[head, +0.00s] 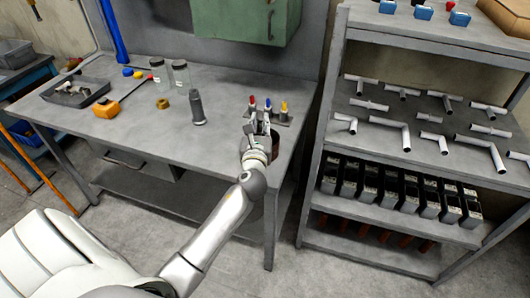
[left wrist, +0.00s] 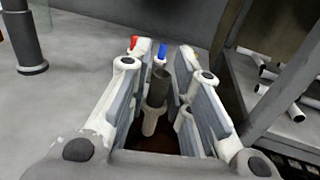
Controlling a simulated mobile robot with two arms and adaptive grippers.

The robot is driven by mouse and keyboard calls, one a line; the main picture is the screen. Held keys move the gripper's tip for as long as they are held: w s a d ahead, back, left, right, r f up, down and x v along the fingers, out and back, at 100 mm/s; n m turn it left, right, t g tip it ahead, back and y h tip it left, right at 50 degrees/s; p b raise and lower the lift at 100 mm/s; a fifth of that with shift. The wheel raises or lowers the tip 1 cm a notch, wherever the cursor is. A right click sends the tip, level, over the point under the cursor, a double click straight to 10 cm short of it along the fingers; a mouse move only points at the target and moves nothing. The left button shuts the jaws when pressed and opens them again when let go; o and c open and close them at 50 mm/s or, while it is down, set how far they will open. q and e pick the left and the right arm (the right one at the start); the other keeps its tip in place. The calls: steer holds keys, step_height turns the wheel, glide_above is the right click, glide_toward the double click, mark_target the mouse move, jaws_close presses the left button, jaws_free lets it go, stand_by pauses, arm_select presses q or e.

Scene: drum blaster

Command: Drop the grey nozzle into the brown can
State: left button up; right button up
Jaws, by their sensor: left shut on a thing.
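My left gripper (head: 257,128) is over the right part of the workbench. In the left wrist view (left wrist: 157,95) its fingers are shut on the grey nozzle (left wrist: 158,88), a dark tube with a paler lower part. The nozzle is upright between the fingers. The brown can (head: 273,146) stands below and partly behind the gripper, near the bench's right edge. Its dark brown inside (left wrist: 152,143) shows beneath the nozzle in the left wrist view. The fingers hide much of the can's rim. I cannot tell how far the nozzle's lower end is from the can. My right gripper is not in view.
A holder with red, blue and yellow tipped items (head: 268,112) stands just behind the gripper. A dark grey cylinder (head: 197,107) stands to the left. Glass jars (head: 180,73), an orange tape measure (head: 106,108) and a tray (head: 75,94) are farther left. A loaded shelf (head: 400,150) is at right.

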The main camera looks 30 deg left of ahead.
arm_select(q)
steer(key=shift+f, duration=0.25)
steer(key=o, duration=1)
steer(key=v, duration=1.2)
steer(key=shift+d, duration=0.1)
steer(key=shift+f, duration=0.1)
